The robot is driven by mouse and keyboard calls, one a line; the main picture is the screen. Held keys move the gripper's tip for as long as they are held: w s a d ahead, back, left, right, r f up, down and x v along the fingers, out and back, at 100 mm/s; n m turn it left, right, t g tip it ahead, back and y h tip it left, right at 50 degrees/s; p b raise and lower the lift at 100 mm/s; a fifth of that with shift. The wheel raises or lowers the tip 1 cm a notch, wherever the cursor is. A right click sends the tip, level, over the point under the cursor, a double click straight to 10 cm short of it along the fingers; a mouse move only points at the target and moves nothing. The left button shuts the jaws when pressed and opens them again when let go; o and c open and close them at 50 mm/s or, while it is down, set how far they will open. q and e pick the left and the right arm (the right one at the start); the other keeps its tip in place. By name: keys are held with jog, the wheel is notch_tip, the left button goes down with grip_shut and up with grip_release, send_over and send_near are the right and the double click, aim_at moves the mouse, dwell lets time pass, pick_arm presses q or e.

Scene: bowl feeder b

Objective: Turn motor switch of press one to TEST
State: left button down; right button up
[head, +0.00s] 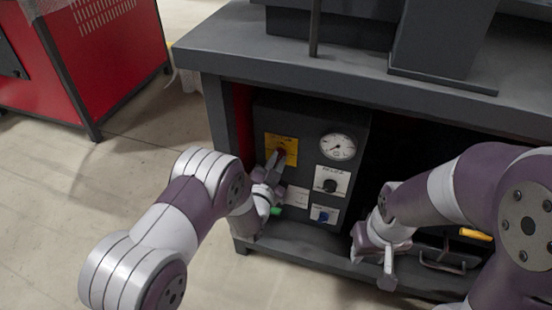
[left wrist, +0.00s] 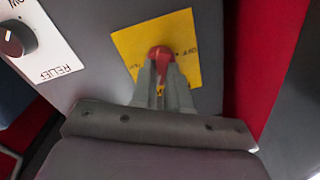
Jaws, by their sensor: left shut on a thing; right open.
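A red rotary switch (head: 281,153) sits on a yellow plate (head: 292,143) at the upper left of the dark control panel. My left gripper (head: 276,162) reaches it from below and is shut on it. In the left wrist view the fingers (left wrist: 164,84) hold the red switch (left wrist: 161,52) in front of the yellow plate (left wrist: 185,32). Lettering shows upside down at the plate's right, but the fingers hide much of the rest. I cannot tell which position the switch points to. My right gripper (head: 388,272) is open and empty, low beside the panel.
A gauge (head: 337,147), a black relief knob (head: 330,185), a blue switch (head: 322,215) and a green button (head: 276,210) share the panel. The panel (head: 266,112) stands under a dark bench top (head: 270,58). A red cabinet (head: 110,60) stands at left; floor between is clear.

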pick_arm(q)
jog(key=m+p, duration=0.2)
jog(key=m, duration=0.4)
jog(key=shift+m+p, duration=0.3)
jog(key=m+p, duration=0.1)
jog(key=m, duration=0.2)
jog(key=shift+d+f, duration=0.1)
jog(key=shift+f, duration=0.05)
jog(key=shift+f+m+p, duration=0.1)
jog(key=shift+m+p, duration=0.35)
jog(key=shift+m, duration=1.05)
jog(key=c, duration=1.1)
grip_release()
jog(key=shift+s+p, duration=0.3)
jog(key=shift+s, duration=0.05)
jog(key=p+v, duration=0.4)
jog(key=v, duration=0.8)
jog(key=shift+p, duration=0.4)
